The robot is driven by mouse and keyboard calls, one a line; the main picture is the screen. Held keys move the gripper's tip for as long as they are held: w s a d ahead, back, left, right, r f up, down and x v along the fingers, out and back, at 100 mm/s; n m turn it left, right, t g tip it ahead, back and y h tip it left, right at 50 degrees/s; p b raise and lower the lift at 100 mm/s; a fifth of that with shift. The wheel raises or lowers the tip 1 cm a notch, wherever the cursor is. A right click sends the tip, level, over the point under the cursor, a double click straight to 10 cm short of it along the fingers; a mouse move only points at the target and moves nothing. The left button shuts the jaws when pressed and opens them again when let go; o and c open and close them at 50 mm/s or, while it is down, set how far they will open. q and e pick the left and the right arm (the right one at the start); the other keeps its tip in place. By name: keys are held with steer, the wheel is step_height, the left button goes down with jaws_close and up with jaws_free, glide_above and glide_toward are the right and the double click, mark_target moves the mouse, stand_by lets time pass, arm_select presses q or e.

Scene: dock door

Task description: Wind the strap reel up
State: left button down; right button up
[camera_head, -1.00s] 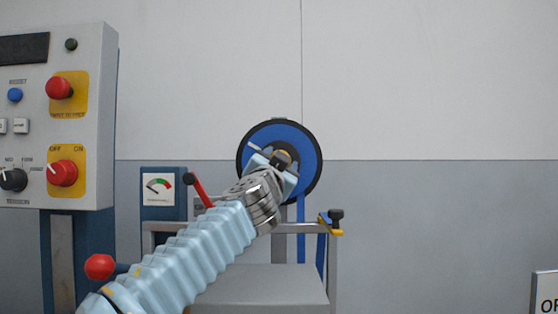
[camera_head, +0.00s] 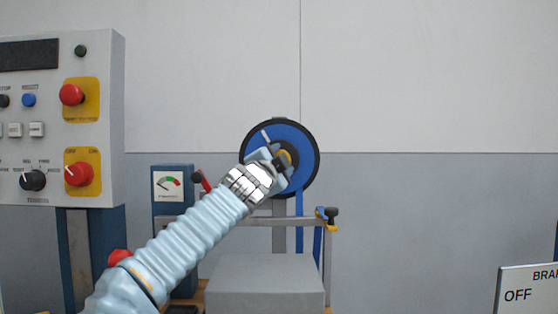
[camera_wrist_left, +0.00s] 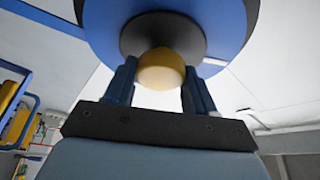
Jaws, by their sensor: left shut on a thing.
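The strap reel (camera_head: 307,150) is a blue disc with a black rim and a white mark, mounted upright on a grey post. A blue strap (camera_head: 299,225) hangs down from it. My left gripper (camera_head: 283,160) is in front of the reel, near its middle, and hides part of its face. In the left wrist view the reel (camera_wrist_left: 225,25) fills the top, and its yellow knob (camera_wrist_left: 161,70) sits between the two fingers of my left gripper (camera_wrist_left: 160,85), which is shut on it. My right gripper is not in view.
A control panel (camera_head: 110,130) with red knobs and buttons stands at the left. A gauge box (camera_head: 172,200) is beside my left arm. A grey block (camera_head: 265,285) lies below the reel. A sign reading OFF (camera_head: 530,290) is at the lower right.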

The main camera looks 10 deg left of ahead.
arm_select(q)
steer(key=m+g, duration=0.1)
steer(key=m, duration=0.2)
steer(key=m+g, duration=0.1)
steer(key=m, duration=0.2)
steer(key=shift+r+h, duration=0.1)
steer(key=shift+h, duration=0.2)
steer(key=shift+m, duration=0.3)
steer(key=shift+c, duration=2)
jaws_free()
